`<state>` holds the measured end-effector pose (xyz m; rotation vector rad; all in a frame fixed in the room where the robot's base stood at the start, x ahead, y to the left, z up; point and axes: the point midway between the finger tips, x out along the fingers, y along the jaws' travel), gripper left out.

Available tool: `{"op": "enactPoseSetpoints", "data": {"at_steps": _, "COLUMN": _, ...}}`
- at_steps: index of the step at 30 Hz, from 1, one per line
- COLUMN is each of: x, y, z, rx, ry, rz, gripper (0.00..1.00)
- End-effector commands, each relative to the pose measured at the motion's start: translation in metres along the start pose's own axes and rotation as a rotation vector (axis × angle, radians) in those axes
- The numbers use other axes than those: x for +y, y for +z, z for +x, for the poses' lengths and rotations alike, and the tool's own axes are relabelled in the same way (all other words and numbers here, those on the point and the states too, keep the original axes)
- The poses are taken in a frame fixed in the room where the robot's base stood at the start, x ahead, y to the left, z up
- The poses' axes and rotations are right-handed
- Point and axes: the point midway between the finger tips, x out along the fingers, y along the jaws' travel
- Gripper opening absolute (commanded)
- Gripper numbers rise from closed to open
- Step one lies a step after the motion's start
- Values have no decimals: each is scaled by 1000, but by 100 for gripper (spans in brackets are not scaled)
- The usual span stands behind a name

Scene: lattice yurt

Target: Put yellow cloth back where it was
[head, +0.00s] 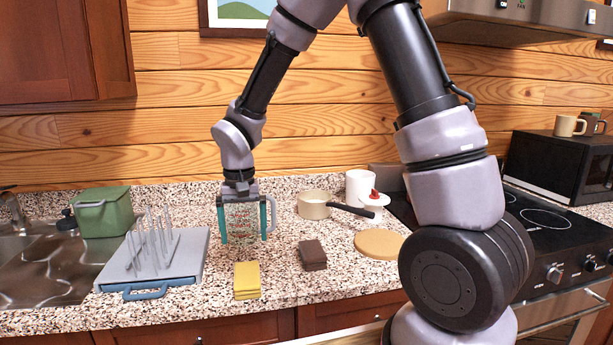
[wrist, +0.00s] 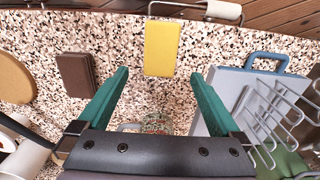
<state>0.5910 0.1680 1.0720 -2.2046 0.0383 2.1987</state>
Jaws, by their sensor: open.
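The yellow cloth (head: 247,279), a folded stack, lies flat on the speckled counter near its front edge. In the wrist view the yellow cloth (wrist: 162,48) lies beyond my fingertips, roughly centred between them and untouched. My gripper (head: 245,240) points down over the counter behind the cloth. Its two teal fingers are wide apart in the wrist view (wrist: 160,75). A clear measuring jug (head: 244,217) with red markings shows between the fingers in the head view; I cannot tell whether they touch it. A folded brown cloth (head: 313,254) lies to the right of the yellow one.
A grey drying rack (head: 188,262) with upright wires stands at left beside the sink (head: 50,270), with a green bin (head: 103,212) behind. A pot (head: 314,205), a white canister (head: 359,186) and a round board (head: 379,244) are at right. Counter between the cloths is clear.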

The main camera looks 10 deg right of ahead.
Motion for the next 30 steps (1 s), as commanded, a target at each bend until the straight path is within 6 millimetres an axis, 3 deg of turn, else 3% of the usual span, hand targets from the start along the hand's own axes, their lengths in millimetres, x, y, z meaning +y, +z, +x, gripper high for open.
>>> {"op": "enactPoseSetpoints", "data": {"at_steps": 5, "x": 34, "y": -9, "z": -47, "rx": 67, "ry": -29, "rz": 48, "gripper": 100}}
{"op": "enactPoseSetpoints", "data": {"at_steps": 9, "x": 83, "y": -6, "z": -108, "rx": 157, "ry": -74, "rz": 113, "gripper": 100}}
{"op": "enactPoseSetpoints", "data": {"at_steps": 14, "x": 137, "y": 14, "z": -167, "rx": 264, "ry": -131, "rz": 186, "gripper": 100}}
{"op": "enactPoseSetpoints", "data": {"at_steps": 18, "x": 178, "y": 43, "z": -208, "rx": 363, "ry": -186, "rz": 241, "gripper": 100}}
{"op": "enactPoseSetpoints", "data": {"at_steps": 24, "x": 215, "y": 87, "z": -244, "rx": 493, "ry": -257, "rz": 294, "gripper": 100}}
{"op": "enactPoseSetpoints", "data": {"at_steps": 30, "x": 228, "y": 110, "z": -255, "rx": 559, "ry": -292, "rz": 311, "gripper": 100}}
